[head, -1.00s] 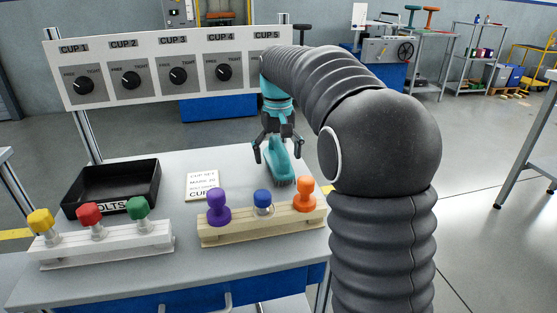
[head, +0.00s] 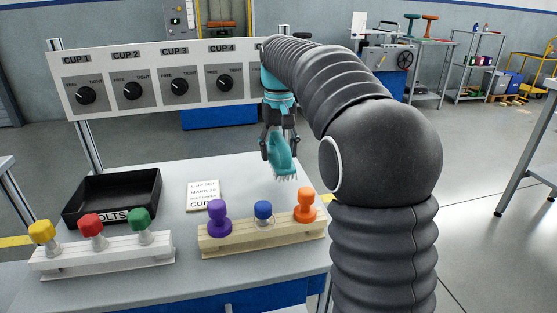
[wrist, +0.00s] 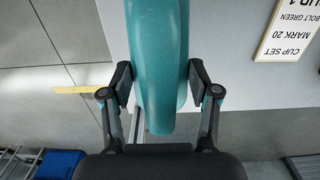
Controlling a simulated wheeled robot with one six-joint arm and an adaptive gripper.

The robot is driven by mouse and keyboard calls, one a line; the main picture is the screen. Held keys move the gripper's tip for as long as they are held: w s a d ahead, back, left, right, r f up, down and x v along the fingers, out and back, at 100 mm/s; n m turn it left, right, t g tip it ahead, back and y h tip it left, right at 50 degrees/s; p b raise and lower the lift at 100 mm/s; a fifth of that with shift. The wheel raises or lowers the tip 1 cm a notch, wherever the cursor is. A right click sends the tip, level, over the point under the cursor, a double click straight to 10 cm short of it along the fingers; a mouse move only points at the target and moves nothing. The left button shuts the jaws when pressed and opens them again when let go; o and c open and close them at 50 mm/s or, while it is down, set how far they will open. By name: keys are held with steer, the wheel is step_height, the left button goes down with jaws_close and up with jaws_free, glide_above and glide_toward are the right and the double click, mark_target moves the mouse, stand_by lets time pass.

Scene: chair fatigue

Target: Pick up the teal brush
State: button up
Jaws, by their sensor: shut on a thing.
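The teal brush (head: 282,158) hangs from my gripper (head: 279,138) in the head view, its pale bristles at the lower end, above the table's back right area. In the wrist view the teal brush (wrist: 157,65) runs from the top edge down between the two fingers of my gripper (wrist: 158,85). The finger pads press on its sides. The gripper is shut on the brush. The brush's far end lies outside the wrist view.
A wooden rack (head: 262,235) with purple, blue and orange knobs stands in front. A white rack (head: 103,256) with yellow, red and green knobs and a black bolts tray (head: 112,194) are at left. A card (head: 203,195) lies mid-table. A dial panel (head: 155,80) stands behind.

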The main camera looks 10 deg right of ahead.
steer(key=s+d+r, duration=0.6)
steer(key=s+d, duration=0.1)
steer(key=d, duration=0.1)
steer(key=shift+s+d+r, duration=0.3)
